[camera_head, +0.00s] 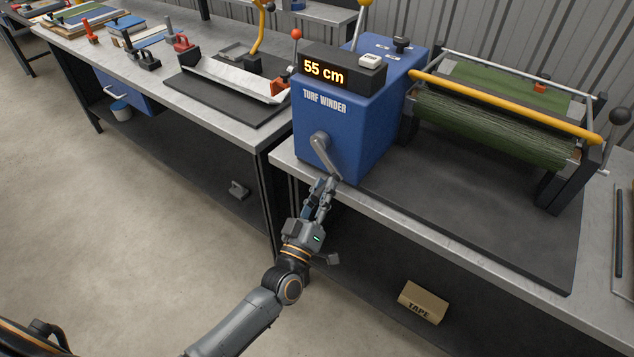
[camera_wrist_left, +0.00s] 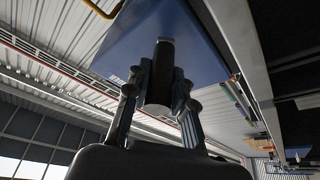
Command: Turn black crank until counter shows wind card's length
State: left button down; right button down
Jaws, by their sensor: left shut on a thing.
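The blue turf winder (camera_head: 340,125) stands on the grey bench. Its counter (camera_head: 323,71) shows "55 cm" in lit orange digits. The crank (camera_head: 323,152) is on the winder's front face; its arm looks grey and points down and slightly right. My left gripper (camera_head: 326,184) is at the crank's lower end, shut on its handle. In the left wrist view the dark handle (camera_wrist_left: 162,65) stands between the two fingers. The gripper hides most of the handle in the head view. I cannot make out a wind card with a readable length. My right gripper is not in view.
A roller frame with green turf (camera_head: 490,120) and a yellow bar (camera_head: 500,105) stands right of the winder. A bench with clamps and a dark mat (camera_head: 215,95) is at left. A tape box (camera_head: 423,302) lies below the bench. Floor at left is clear.

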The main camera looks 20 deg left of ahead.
pick_arm(q)
jog(key=shift+s+d+r+n+y+p, duration=0.1)
jog(key=shift+d+r+n+y+p, duration=0.25)
jog(key=shift+n+p, duration=0.4)
jog(key=shift+s+d+r+n+y+p, duration=0.1)
jog(key=shift+d+r+n+y+p, duration=0.3)
jog(key=shift+n, duration=0.55)
jog(key=shift+a, duration=0.1)
jog(key=c, duration=1.1)
grip_release()
jog(key=shift+g, duration=0.3)
jog(key=v, duration=1.2)
